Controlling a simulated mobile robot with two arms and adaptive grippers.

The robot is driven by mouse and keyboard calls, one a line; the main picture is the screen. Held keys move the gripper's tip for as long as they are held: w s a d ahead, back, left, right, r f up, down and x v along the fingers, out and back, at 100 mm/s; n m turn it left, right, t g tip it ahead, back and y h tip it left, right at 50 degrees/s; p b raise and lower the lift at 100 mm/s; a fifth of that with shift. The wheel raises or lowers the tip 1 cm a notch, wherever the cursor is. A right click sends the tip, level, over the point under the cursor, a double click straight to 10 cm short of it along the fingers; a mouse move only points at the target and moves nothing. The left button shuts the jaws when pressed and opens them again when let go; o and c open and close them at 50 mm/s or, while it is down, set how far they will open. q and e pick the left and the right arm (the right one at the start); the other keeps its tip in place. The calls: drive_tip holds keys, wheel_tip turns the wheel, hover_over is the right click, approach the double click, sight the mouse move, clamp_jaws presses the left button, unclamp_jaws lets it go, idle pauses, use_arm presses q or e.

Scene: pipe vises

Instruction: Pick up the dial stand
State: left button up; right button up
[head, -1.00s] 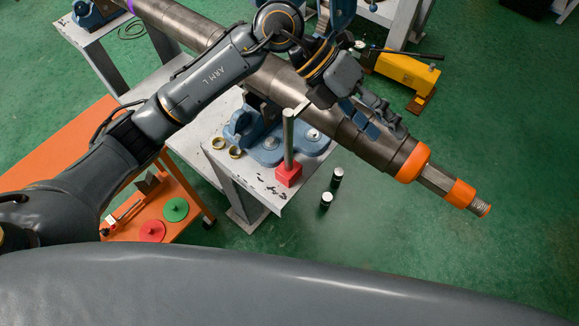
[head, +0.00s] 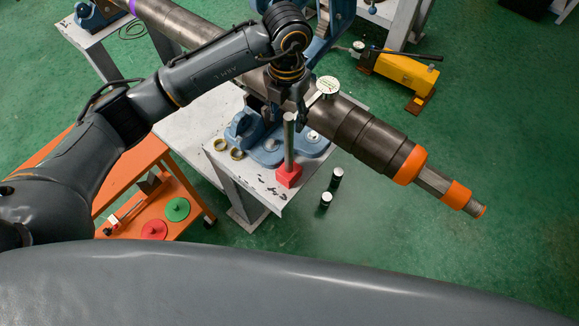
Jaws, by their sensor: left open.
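The dial stand (head: 289,150) stands upright at the near corner of the white table. It has a red block base, a grey post and a round white dial on a side arm near the top. The dial (head: 328,86) shows in front of the long pipe. My left gripper (head: 288,108) points down at the top of the post, and its jaws are open. It partly hides the post's top and the side arm. I cannot tell whether the fingers touch the post. My right gripper is not in view.
The long grey pipe (head: 365,136) with orange collars crosses behind the stand, over a blue vise (head: 266,152). Two brass rings (head: 228,149) lie on the white table (head: 190,125). Two black cylinders (head: 331,188) stand right of it. An orange table (head: 130,185) holds red and green discs.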

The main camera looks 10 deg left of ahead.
sight(289, 131)
use_arm(q)
drive_tip(key=f+p, duration=0.1)
drive_tip(key=f, duration=0.2)
drive_tip(key=f+p, duration=0.1)
drive_tip(key=f, duration=0.1)
drive_tip(key=shift+s+d+p, duration=0.2)
drive_tip(key=shift+s+p, duration=0.1)
drive_tip(key=shift+f, duration=0.25)
clamp_jaws()
drive_tip(key=shift+w+r, duration=0.15)
